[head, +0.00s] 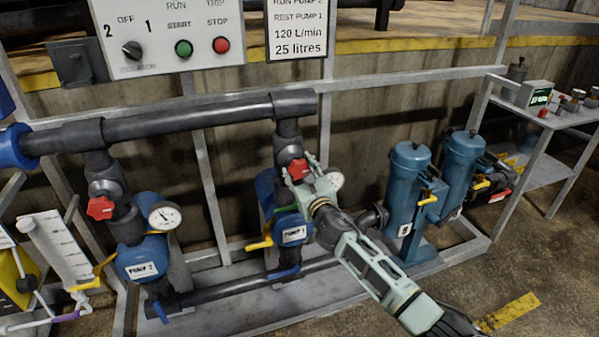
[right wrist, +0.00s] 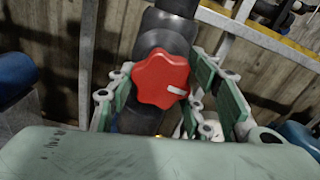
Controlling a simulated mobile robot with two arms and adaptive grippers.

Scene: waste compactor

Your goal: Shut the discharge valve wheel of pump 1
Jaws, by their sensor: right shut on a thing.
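The red discharge valve wheel of pump 1 (head: 297,168) sits on the dark vertical pipe above the blue pump labelled PUMP 1 (head: 293,232). My right gripper (head: 303,173) reaches it from the lower right and is shut on it. In the right wrist view the red lobed wheel (right wrist: 160,80) lies between the two green-padded fingers, with a white mark on its right side. Part of the wheel is hidden by the gripper in the head view. My left gripper is not in view.
A second red wheel (head: 100,207) sits above PUMP 2 (head: 143,260) at the left. A gauge (head: 335,180) is just right of my right gripper. Blue filter housings (head: 408,185) stand further right. A control panel (head: 165,38) and a sign (head: 298,30) hang above the pipe.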

